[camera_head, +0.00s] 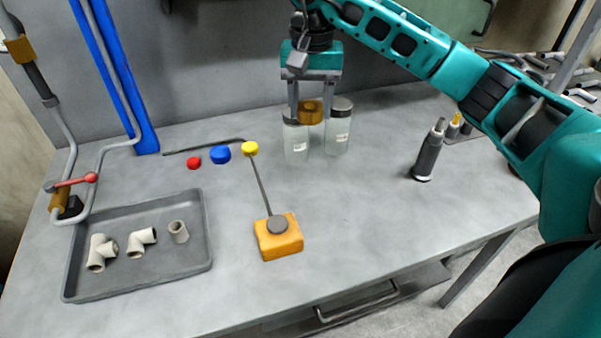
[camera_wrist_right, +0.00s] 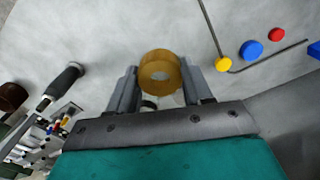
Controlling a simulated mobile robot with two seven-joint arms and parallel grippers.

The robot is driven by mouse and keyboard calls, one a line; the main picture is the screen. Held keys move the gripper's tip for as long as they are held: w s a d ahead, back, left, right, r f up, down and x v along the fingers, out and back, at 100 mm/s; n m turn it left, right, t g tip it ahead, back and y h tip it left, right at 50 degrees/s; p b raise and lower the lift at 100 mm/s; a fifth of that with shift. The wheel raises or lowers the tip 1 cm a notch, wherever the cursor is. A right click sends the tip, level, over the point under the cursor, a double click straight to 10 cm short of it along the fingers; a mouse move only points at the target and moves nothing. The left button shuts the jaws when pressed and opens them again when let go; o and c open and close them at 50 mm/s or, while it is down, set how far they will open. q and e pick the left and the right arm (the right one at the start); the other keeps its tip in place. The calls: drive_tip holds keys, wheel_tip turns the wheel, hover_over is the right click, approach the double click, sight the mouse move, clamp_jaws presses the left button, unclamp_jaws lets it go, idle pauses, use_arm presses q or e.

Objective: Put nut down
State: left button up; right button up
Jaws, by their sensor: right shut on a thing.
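The nut (camera_head: 310,112) is a brass-coloured ring. My right gripper (camera_head: 311,108) is shut on it and holds it above the back of the table, in front of two clear jars in the head view. In the right wrist view the nut (camera_wrist_right: 160,71) sits between the fingers of my right gripper (camera_wrist_right: 161,82), with its hole facing the camera. The grey table top (camera_head: 350,210) lies below. I cannot tell how high the nut is above it. My left gripper is not in view.
Two lidded jars (camera_head: 337,132) stand behind the nut. An orange block with a rod (camera_head: 278,241), coloured caps (camera_head: 220,154) and a tray of pipe fittings (camera_head: 200,250) lie left. The centre-right table is clear.

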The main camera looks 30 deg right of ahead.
hover_over(308, 191)
wheel_tip(308, 191, down, 14)
drive_tip(key=shift+s+f, duration=0.1)
wheel_tip(308, 191, down, 4)
drive_tip(key=shift+f, duration=0.45)
use_arm(q)
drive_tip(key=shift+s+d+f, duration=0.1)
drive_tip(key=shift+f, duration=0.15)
drive_tip(key=shift+b, duration=0.3)
use_arm(e)
drive_tip(key=shift+f+b, duration=0.4)
drive_tip(key=shift+b, duration=0.05)
drive_tip(key=o, duration=1.1)
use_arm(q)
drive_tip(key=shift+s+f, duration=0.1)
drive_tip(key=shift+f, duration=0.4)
use_arm(e)
drive_tip(key=shift+o, duration=0.2)
